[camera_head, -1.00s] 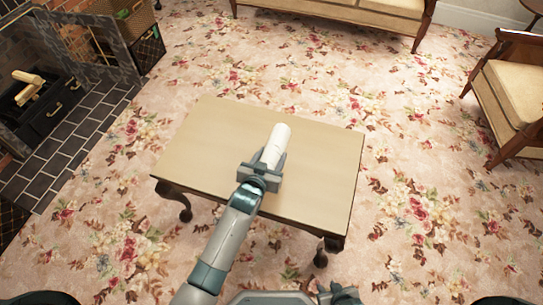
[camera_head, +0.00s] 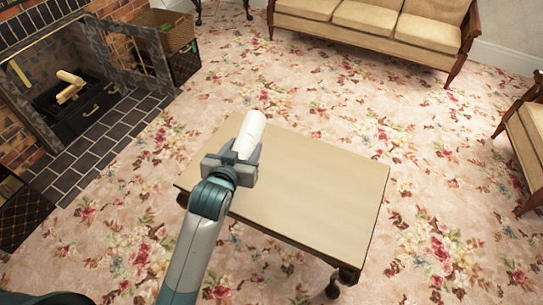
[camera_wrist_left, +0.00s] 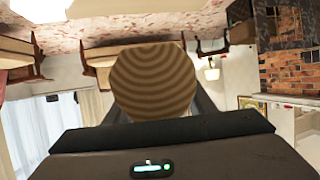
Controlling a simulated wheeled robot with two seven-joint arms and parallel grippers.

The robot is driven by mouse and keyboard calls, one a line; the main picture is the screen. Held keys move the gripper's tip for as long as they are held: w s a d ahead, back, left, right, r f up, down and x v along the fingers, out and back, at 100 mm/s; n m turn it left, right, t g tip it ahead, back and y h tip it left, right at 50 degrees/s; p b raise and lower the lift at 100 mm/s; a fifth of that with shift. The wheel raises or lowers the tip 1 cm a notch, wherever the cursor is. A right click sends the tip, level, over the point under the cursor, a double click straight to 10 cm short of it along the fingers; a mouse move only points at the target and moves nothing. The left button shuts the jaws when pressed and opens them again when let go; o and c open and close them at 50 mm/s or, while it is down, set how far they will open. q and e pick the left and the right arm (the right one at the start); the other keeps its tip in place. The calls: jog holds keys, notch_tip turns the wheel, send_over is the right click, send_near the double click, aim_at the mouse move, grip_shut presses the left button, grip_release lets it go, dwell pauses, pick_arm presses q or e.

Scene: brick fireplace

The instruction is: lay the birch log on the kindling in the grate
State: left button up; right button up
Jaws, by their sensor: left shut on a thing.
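The white birch log (camera_head: 249,134) is held in my left gripper (camera_head: 236,160), which is shut on it. In the head view the log points up and slightly right, over the table's far left part. In the left wrist view the log's round, ringed end (camera_wrist_left: 153,82) fills the middle, and it hides the fingertips. The kindling (camera_head: 69,87) is a small pile of pale sticks in the dark grate (camera_head: 88,112) inside the brick fireplace at upper left, well apart from the log. My right gripper is not in view.
The wooden table (camera_head: 310,195) stands under my left gripper, its top otherwise bare. Dark hearth tiles (camera_head: 105,140) and open carpet (camera_head: 130,205) lie between table and grate. A sofa is behind.

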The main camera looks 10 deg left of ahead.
pick_arm(q)
jog(key=s+a+r+y, duration=0.1)
jog(key=s+a+r, duration=0.4)
jog(key=r, duration=0.2)
jog(key=shift+s+r+n, duration=0.2)
jog(key=shift+n, duration=0.2)
jog(key=shift+a, duration=0.1)
